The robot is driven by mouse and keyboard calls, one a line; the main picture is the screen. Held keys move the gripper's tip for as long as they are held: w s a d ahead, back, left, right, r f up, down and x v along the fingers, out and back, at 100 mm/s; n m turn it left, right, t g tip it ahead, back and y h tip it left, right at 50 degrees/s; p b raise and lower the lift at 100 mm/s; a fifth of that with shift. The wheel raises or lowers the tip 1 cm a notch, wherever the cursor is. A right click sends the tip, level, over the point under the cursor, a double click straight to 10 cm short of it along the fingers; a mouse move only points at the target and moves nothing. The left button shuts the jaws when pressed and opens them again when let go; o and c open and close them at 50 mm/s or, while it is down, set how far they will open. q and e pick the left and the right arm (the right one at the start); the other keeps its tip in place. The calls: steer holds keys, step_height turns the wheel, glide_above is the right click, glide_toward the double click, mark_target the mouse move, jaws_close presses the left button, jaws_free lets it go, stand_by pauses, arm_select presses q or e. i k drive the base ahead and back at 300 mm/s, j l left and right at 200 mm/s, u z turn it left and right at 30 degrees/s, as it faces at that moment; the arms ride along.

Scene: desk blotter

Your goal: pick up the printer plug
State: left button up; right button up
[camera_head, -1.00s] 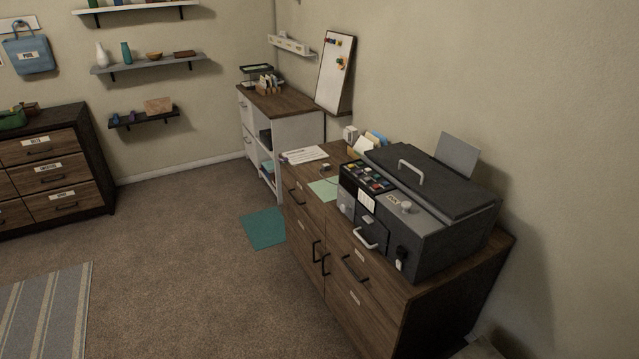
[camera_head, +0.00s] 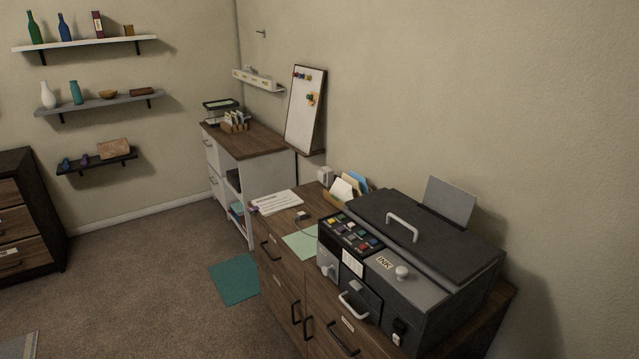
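The large dark grey printer (camera_head: 440,230) stands on the wooden cabinet. A small pale plug-like piece (camera_head: 302,215) lies on the cabinet top left of the printer, behind the light green sheet. A thin dark cord seems to run from it toward the printer; it is too small to be sure that it is the printer plug. Neither of my grippers is in view.
The wooden cabinet (camera_head: 284,284) also bears a light green sheet (camera_head: 300,245), a white keyboard-like item (camera_head: 277,202) and a paper holder (camera_head: 340,195). A white board (camera_head: 304,112) leans at the wall. A teal mat (camera_head: 234,278) lies on open carpet.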

mark_target(302, 216)
steer(key=z, duration=0.35)
steer(key=i+j+z, duration=0.15)
steer(key=j+z, duration=0.2)
steer(key=i+j+z, duration=0.15)
steer(key=z, duration=0.2)
steer(key=i+j+z, duration=0.1)
steer(key=j+z, duration=0.25)
steer(key=j, duration=0.15)
steer(key=j+z, duration=0.35)
